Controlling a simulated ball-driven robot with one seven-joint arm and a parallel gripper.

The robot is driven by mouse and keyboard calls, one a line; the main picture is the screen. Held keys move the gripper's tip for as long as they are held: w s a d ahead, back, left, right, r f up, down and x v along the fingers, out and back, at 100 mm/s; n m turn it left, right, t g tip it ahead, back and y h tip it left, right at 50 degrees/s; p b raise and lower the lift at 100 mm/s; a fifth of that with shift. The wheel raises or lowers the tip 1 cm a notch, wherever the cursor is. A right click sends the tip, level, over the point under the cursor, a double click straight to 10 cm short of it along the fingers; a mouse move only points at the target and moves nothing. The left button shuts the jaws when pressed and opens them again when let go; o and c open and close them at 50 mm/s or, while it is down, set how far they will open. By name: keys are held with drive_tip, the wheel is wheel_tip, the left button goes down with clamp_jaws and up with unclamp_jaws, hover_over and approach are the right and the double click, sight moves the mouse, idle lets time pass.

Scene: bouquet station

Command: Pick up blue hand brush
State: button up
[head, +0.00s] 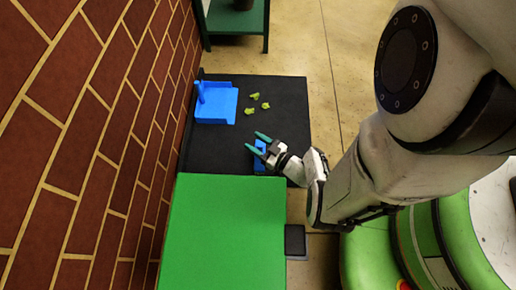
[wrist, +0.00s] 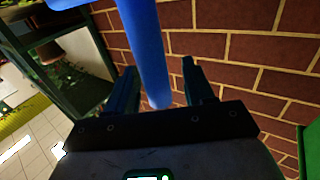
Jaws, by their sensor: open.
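The blue hand brush (head: 260,160) is on the dark tabletop, near the edge of the green surface, partly hidden by my gripper. My gripper (head: 256,141) is over the brush in the head view, with its two teal fingers spread and pointing up-left. In the wrist view a blue rod (wrist: 147,50), which looks like the brush handle, comes down from the top edge between the open fingers of my gripper (wrist: 160,80). I cannot tell whether either finger touches it.
A blue dustpan (head: 215,105) with an upright handle stands on the dark tabletop (head: 285,92), with yellow-green scraps (head: 252,103) to its right. A green surface (head: 225,235) lies in front. A brick wall (head: 90,130) borders the left. A green shelf (head: 237,22) stands behind.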

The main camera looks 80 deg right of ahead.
drive_tip(key=shift+c, duration=0.5)
clamp_jaws()
drive_tip(key=shift+d+r, duration=0.1)
drive_tip(key=shift+r, duration=0.1)
